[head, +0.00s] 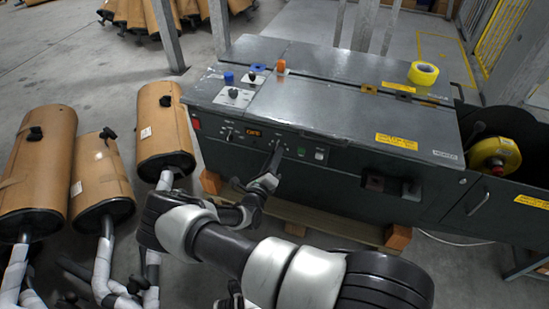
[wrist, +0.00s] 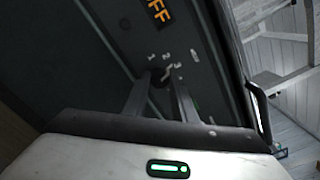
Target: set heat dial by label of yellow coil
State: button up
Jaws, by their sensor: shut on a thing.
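My gripper (head: 276,150) reaches the dark front panel of the strapping machine (head: 330,150), right of the lit orange display (head: 254,132). In the wrist view the two fingers (wrist: 160,84) are shut on a small dark dial (wrist: 161,76). Marks that look like 1, 2 and 3 stand around the dial; where its pointer aims is unclear. The display (wrist: 158,12) there reads OFF. The dial is hidden by my gripper in the head view. The yellow coil (head: 494,156) sits in the reel bay at the right; its label is too small to read.
A yellow tape roll (head: 423,72) lies on the machine top. Blue (head: 229,77) and orange (head: 281,66) knobs stand at its back left. Another small knob (head: 230,134) is left of the display. Wrapped mufflers (head: 103,175) cover the floor at left.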

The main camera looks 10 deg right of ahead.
jog(key=n, duration=0.5)
jog(key=shift+f+n+b, duration=0.1)
jog(key=shift+n+b, duration=0.2)
dwell(0.4)
jog(key=o, duration=1)
jog(key=shift+o, duration=0.2)
jog(key=shift+s, duration=0.1)
jog(key=p+v, duration=0.3)
jog(key=v, duration=1.4)
jog(key=shift+s+a, duration=0.1)
